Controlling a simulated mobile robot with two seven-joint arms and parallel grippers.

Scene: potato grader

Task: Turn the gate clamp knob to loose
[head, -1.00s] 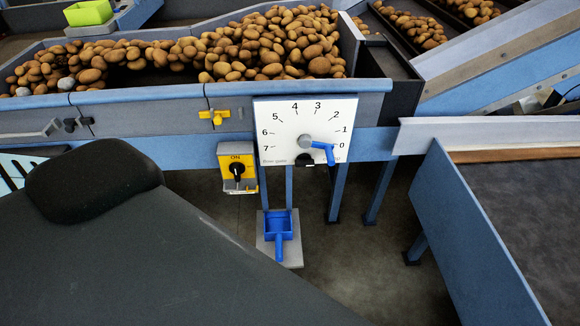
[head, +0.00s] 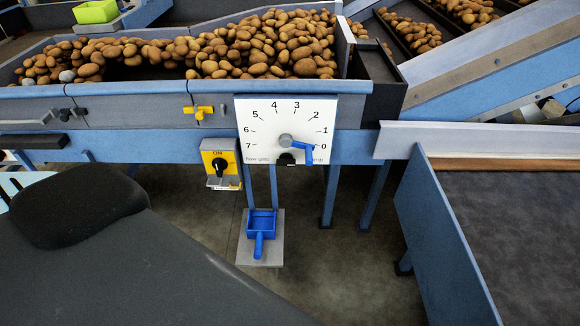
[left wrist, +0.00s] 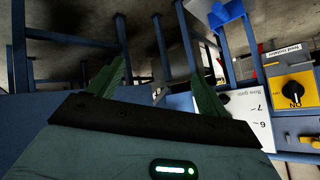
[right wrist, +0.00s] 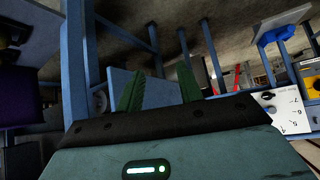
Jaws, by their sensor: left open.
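The white flow gate dial plate (head: 265,115) is on the front of the potato hopper in the head view. Its blue lever (head: 300,147) points near 0. A small black knob (head: 287,159), seemingly the gate clamp knob, sits at the plate's lower edge, partly behind the lever; its setting cannot be read. A black knob also shows by the plate in the right wrist view (right wrist: 268,97). My left gripper (left wrist: 157,65) is open and empty, with the plate to the right of its fingers. My right gripper (right wrist: 160,72) is open and empty, apart from the plate. Neither gripper shows in the head view.
A yellow isolator box (head: 221,160) with a black switch is left of the plate. A yellow handle (head: 198,112) is above it. A blue scoop (head: 261,225) rests on a low grey stand. A blue-sided table (head: 440,235) stands at right. Floor is clear between.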

